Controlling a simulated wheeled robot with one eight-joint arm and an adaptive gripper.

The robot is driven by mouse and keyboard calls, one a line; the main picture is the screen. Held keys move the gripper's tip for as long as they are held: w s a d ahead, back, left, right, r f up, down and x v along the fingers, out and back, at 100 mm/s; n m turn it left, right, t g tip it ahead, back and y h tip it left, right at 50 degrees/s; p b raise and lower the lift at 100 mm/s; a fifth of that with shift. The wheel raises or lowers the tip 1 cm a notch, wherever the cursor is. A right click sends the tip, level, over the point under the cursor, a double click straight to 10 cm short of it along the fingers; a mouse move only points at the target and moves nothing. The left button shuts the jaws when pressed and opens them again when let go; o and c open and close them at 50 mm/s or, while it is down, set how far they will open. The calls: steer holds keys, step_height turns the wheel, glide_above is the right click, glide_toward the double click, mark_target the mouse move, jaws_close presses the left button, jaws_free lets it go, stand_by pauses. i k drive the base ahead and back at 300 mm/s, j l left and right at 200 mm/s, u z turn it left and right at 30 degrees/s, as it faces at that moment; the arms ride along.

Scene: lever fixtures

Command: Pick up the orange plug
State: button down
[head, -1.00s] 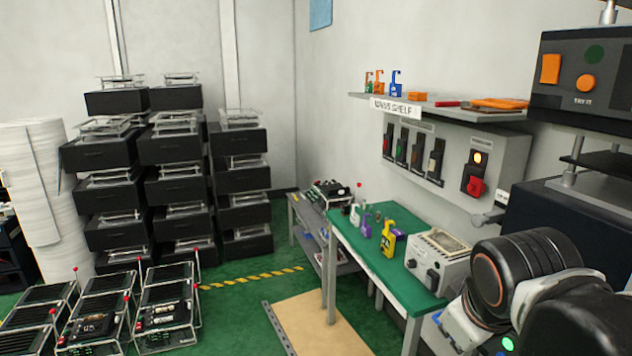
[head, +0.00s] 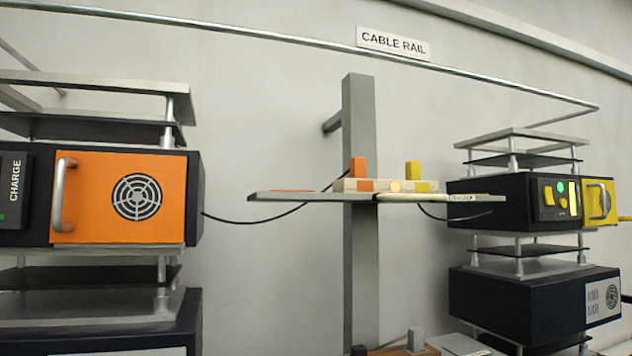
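What looks like the orange plug (head: 357,167) is a small upright orange block in the head view. It stands on the left part of a pale wooden block (head: 395,185), above an orange patch on the block's front. The wooden block rests on a narrow grey shelf (head: 300,196) in the middle of the view. A similar yellow plug (head: 412,170) stands on the right part of the same block. A black cable runs near the orange plug; I cannot tell whether it joins it. My gripper is not in view.
A grey post (head: 361,270) stands behind the shelf. At left is a black unit with an orange door (head: 120,197). At right are stacked black units, the upper with a yellow handle (head: 600,202). A "CABLE RAIL" sign (head: 393,43) hangs above. A brown-topped object (head: 405,350) shows at the bottom edge.

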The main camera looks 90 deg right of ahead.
mark_target(358, 167)
steer(key=z, duration=3.2)
